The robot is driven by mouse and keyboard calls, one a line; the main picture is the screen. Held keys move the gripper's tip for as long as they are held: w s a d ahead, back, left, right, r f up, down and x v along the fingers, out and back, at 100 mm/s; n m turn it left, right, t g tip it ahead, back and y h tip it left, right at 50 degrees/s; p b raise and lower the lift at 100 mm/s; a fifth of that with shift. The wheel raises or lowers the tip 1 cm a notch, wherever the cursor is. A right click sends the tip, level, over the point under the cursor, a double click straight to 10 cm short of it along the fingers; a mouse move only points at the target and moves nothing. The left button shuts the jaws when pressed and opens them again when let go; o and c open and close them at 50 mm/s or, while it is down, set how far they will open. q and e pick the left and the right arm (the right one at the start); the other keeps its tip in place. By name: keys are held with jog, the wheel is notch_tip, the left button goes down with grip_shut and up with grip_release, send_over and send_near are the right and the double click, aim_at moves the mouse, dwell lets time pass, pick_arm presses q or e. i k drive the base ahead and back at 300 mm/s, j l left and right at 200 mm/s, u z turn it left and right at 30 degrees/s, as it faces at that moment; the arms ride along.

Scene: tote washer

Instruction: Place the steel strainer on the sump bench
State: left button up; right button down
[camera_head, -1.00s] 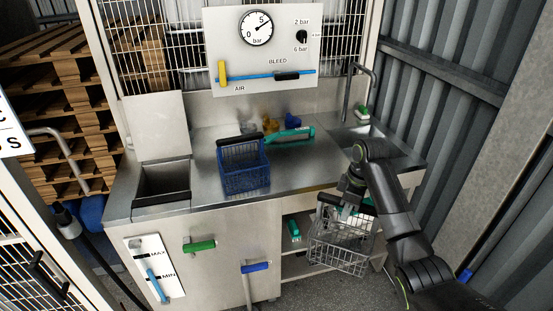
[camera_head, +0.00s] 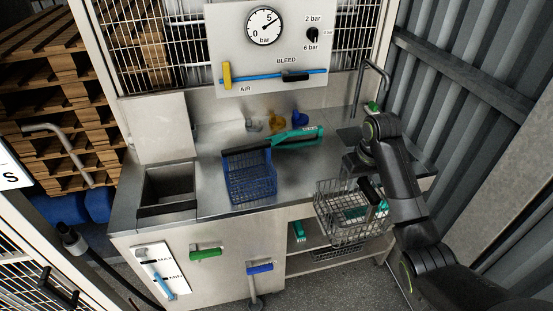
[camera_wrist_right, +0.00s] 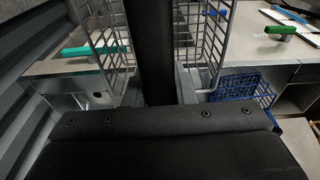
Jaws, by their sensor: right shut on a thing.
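The steel strainer (camera_head: 335,212), a wire basket with a black handle, hangs from my right gripper (camera_head: 370,182) at the front right of the sump bench (camera_head: 215,208). My right gripper is shut on the handle, which runs between wire walls in the right wrist view (camera_wrist_right: 150,50). The strainer is in front of the bench edge at about worktop height; I cannot tell whether it touches the edge. The fingertips are mostly hidden by my wrist and the handle. My left gripper is not in view.
A blue wire basket (camera_head: 250,178) stands mid-bench, with a teal tool (camera_head: 295,138) behind it. The open sump (camera_head: 168,190) is at left. A tap (camera_head: 372,75) rises at the back right. Steel worktop between the blue basket and the right basin is bare.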

aim_at(323, 168)
jog(key=i, duration=1.3)
